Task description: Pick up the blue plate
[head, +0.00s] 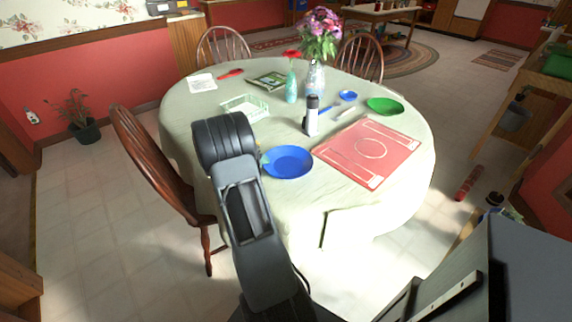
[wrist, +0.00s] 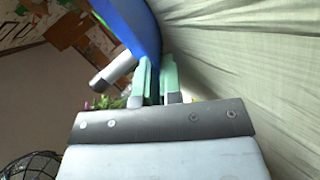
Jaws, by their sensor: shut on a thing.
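The blue plate (head: 288,163) is at the near edge of the round table, left of the red placemat. In the wrist view the plate (wrist: 132,24) is a blue band seen close up, beside the pale tablecloth (wrist: 235,60). My gripper (wrist: 155,62) has its pale green fingers at the plate's rim and is shut on it. In the head view my arm hides most of the gripper, at the plate's left side. I cannot tell whether the plate is clear of the cloth.
A wooden chair (head: 150,160) stands at the left.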

